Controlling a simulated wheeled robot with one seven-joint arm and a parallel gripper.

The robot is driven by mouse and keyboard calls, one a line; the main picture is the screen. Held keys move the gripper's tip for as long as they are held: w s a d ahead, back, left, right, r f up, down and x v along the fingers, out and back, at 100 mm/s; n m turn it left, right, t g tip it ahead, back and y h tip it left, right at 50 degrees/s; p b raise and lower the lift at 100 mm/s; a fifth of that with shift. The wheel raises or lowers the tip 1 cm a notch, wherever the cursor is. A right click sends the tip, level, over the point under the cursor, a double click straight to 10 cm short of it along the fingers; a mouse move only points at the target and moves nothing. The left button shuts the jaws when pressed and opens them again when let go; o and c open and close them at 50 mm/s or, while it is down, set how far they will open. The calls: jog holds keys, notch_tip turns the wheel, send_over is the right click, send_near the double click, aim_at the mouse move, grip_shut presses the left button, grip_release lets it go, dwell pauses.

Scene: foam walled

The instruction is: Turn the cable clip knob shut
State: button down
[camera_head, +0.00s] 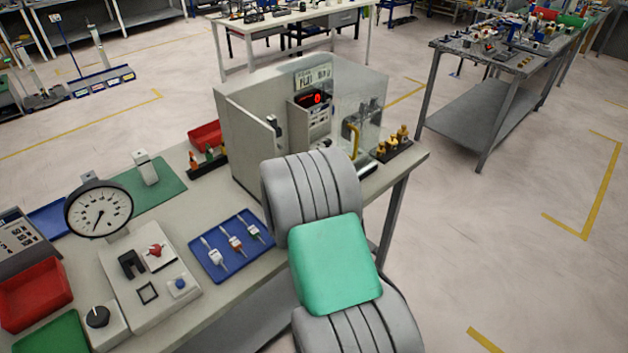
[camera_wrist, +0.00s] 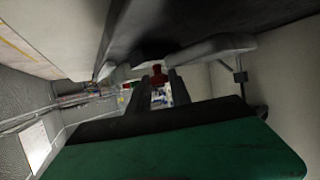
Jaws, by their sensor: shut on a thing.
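The cable clip itself cannot be made out in either view.
On the bench left of my arm are a blue tray (camera_head: 262,218) with several connectors, a dial gauge (camera_head: 98,211), a plate with a red knob (camera_head: 155,250), and red bins. Brass fittings (camera_head: 392,146) stand right of the enclosure.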

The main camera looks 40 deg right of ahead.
jog(key=c, duration=1.5)
grip_release()
jog(key=shift+o, duration=0.2)
jog(key=b+v, duration=0.1)
jog(key=v, duration=0.6)
jog(key=shift+s+a+r, duration=0.1)
jog(key=shift+a, duration=0.2)
jog(key=shift+s, duration=0.15)
